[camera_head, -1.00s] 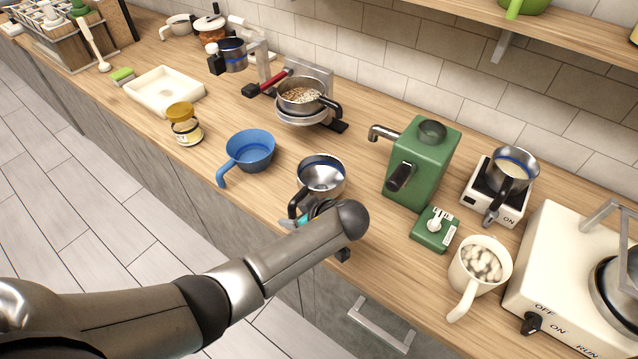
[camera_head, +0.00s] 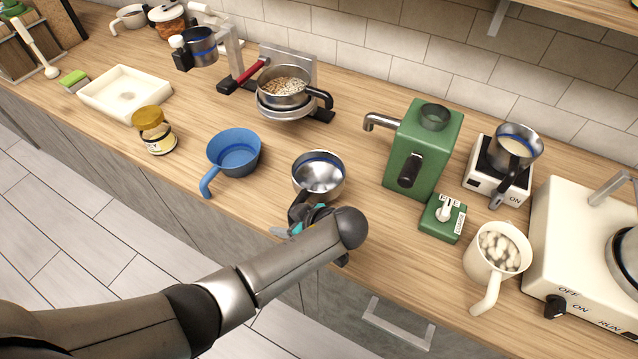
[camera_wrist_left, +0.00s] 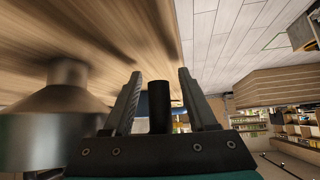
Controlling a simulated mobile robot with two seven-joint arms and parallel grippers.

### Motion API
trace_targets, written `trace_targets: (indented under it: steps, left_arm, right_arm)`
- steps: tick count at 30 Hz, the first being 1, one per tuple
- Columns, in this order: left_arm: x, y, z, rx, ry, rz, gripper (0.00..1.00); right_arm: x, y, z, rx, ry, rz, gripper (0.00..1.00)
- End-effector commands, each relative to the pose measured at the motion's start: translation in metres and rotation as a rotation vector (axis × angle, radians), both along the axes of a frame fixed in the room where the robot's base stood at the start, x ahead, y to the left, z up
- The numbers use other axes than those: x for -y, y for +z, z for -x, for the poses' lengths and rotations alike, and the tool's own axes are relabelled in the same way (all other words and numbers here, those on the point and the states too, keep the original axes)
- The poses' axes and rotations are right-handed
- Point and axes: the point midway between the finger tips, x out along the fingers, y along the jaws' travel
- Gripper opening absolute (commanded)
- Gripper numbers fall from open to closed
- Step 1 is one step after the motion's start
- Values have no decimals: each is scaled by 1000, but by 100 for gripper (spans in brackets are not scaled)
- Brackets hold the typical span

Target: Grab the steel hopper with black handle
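A steel hopper (camera_head: 319,177) with a blue line inside and a black handle (camera_head: 302,205) stands on the wooden counter. Its handle points toward the front edge. My left gripper (camera_head: 298,222) is low beside the handle, partly hidden by my own wrist. In the left wrist view, my left gripper (camera_wrist_left: 159,76) has its two fingers spread. The dark handle end (camera_wrist_left: 160,108) shows between them with a gap on each side. The steel body (camera_wrist_left: 60,112) is at the left of that view, blurred. My right gripper is not in view.
A blue handled cup (camera_head: 235,155) stands left of the hopper. A green machine (camera_head: 428,150) and a green switch box (camera_head: 442,217) stand to its right. A white mug (camera_head: 497,255) stands front right.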

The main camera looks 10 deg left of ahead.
Motion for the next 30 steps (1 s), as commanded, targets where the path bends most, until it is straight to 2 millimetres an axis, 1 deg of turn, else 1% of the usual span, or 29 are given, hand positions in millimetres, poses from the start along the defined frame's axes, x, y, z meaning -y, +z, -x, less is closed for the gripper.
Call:
trace_targets:
  steps: [1,2,12,15,30]
  left_arm:
    - [0,0,0,0,0,0,51]
    - [0,0,0,0,0,0,47]
    - [-1,0,0,0,1,-1,9]
    - [-1,0,0,0,1,-1,0]
    - [-1,0,0,0,1,-1,0]
  right_arm:
    - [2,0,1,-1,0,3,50]
    - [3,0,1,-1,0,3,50]
    - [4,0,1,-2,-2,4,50]
    - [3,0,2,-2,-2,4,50]
    - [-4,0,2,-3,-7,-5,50]
